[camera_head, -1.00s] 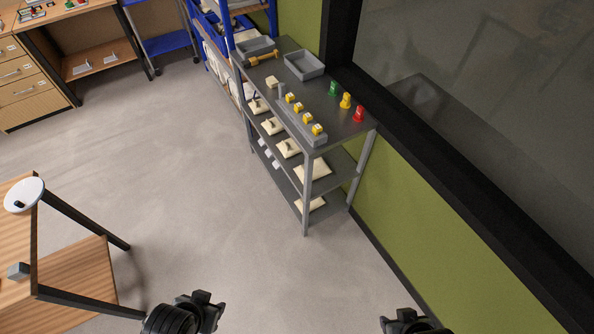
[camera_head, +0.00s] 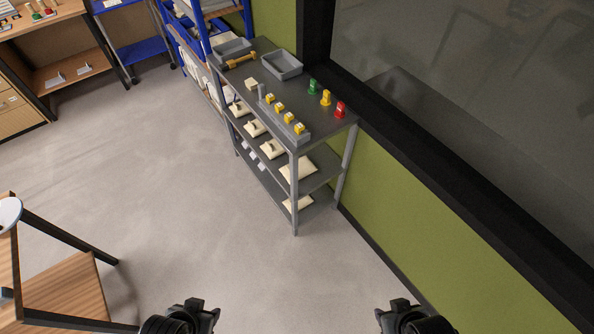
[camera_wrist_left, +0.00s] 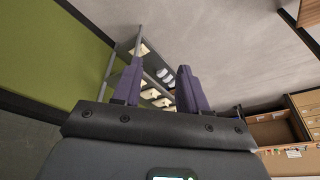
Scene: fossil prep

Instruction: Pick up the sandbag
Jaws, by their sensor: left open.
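Several cream, bag-like pieces lie on the shelves of a grey metal rack; I cannot tell for sure which is the sandbag. A larger flat cream bag (camera_head: 298,168) lies on the middle shelf at the near end, and another cream bag (camera_head: 298,203) lies on the lower shelf below it. My left gripper (camera_head: 208,312) is at the bottom edge of the head view, well short of the rack. In the left wrist view its purple fingers (camera_wrist_left: 158,88) are apart and nothing is between them. My right gripper (camera_head: 396,312) is also at the bottom edge; its fingertips are not clear.
The rack top (camera_head: 240,78) holds grey trays (camera_head: 282,65), a yellow-capped block row (camera_head: 285,117) and green, yellow and red pieces (camera_head: 326,98). A green wall (camera_head: 400,210) runs along its right. A wooden table (camera_head: 65,290) stands at lower left. The floor between is clear.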

